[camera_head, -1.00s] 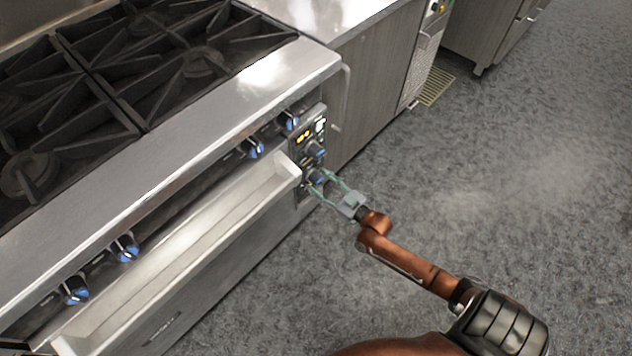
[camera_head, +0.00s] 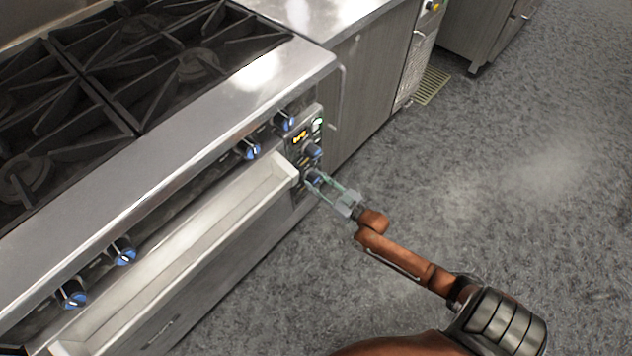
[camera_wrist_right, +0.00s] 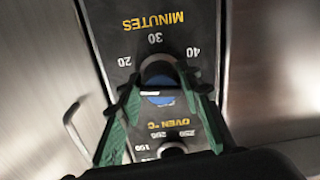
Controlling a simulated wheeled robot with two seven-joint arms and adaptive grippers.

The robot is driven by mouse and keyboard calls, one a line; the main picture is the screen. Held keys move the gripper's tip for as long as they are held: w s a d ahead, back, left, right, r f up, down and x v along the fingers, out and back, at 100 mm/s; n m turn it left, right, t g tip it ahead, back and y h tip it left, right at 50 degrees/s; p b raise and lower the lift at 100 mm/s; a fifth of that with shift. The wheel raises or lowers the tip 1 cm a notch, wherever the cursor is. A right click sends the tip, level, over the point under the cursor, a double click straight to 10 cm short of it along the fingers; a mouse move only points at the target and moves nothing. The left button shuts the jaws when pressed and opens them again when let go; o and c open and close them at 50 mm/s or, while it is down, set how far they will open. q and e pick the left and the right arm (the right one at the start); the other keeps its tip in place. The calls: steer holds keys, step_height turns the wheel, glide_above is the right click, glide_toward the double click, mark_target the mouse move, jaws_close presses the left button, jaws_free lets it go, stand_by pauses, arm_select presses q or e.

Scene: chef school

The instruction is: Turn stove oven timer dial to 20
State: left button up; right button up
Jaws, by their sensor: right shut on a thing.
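The timer dial, a dark knob with a blue face, is the lower knob (camera_head: 315,176) on the oven's control panel (camera_head: 297,150). In the right wrist view the dial (camera_wrist_right: 158,84) sits beside the upside-down word MINUTES and the numbers 20, 30 and 40. My right gripper (camera_head: 317,182) is shut on it, with a green finger on each side in the right wrist view (camera_wrist_right: 162,92). My left gripper is not in view.
The oven temperature knob (camera_head: 312,151) is just above the timer dial. An open white-edged tray or ledge (camera_head: 200,225) juts out to the left of the panel. Burner knobs (camera_head: 249,149) line the stove front. The floor (camera_head: 480,200) at right is clear.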

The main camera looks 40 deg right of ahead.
steer(key=m+p, duration=0.1)
steer(key=m, duration=0.2)
steer(key=shift+a+r+p, duration=0.1)
steer(key=shift+p, duration=0.2)
steer(key=shift+m, duration=0.7)
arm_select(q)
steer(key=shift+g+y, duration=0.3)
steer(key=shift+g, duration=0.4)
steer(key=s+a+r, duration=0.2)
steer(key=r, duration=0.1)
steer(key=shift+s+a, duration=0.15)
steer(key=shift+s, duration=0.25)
arm_select(e)
steer(key=o, duration=1.2)
steer(key=shift+c, duration=0.2)
steer(key=s, duration=1.2)
steer(key=shift+d, duration=0.45)
